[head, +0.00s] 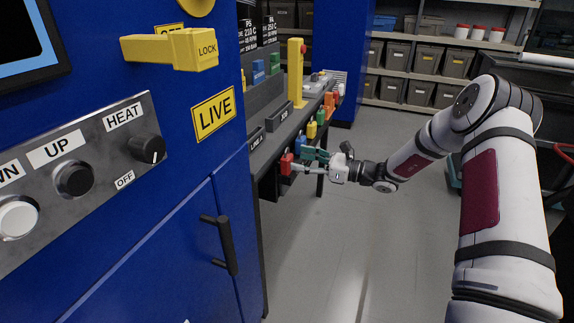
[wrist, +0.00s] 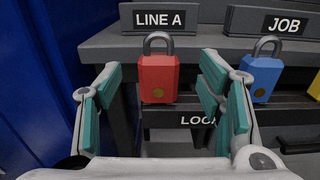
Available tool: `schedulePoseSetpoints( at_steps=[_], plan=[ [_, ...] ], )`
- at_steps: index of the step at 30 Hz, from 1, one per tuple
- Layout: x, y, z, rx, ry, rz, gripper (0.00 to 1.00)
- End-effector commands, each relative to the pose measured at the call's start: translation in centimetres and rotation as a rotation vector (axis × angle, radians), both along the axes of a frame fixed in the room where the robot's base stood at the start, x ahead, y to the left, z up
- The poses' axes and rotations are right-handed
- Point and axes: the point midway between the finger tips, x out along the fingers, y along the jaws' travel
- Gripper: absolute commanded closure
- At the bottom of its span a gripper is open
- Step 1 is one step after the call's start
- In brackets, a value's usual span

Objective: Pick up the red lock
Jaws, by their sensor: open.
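The red lock (wrist: 158,78) is a red padlock with a dark grey shackle, upright at the front of the bench under the LINE A label in the wrist view. It also shows in the head view (head: 286,164), at the bench's front edge. My gripper (wrist: 165,88) is open, with its teal-padded fingers on either side of the red lock and a gap on each side. In the head view my gripper (head: 300,160) reaches from the right to the lock. The lock's lower back is hidden.
A blue lock (wrist: 262,76) hangs just right of my right finger, under the JOB label (wrist: 283,24). A yellow lock (head: 311,130) and others follow along the bench. A blue cabinet (head: 100,250) stands at left. The floor (head: 340,240) is clear.

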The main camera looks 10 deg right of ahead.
Motion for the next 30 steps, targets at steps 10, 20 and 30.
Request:
schedulePoseSetpoints(
  at_steps=[10,20,30],
  plan=[
    [2.0,3.0,-0.2,-0.001,-0.001,0.003,0.38],
    [3.0,4.3,-0.2,-0.001,-0.001,-0.001,0.38],
    [3.0,4.3,-0.2,-0.001,-0.001,-0.001,0.95]
  ],
)
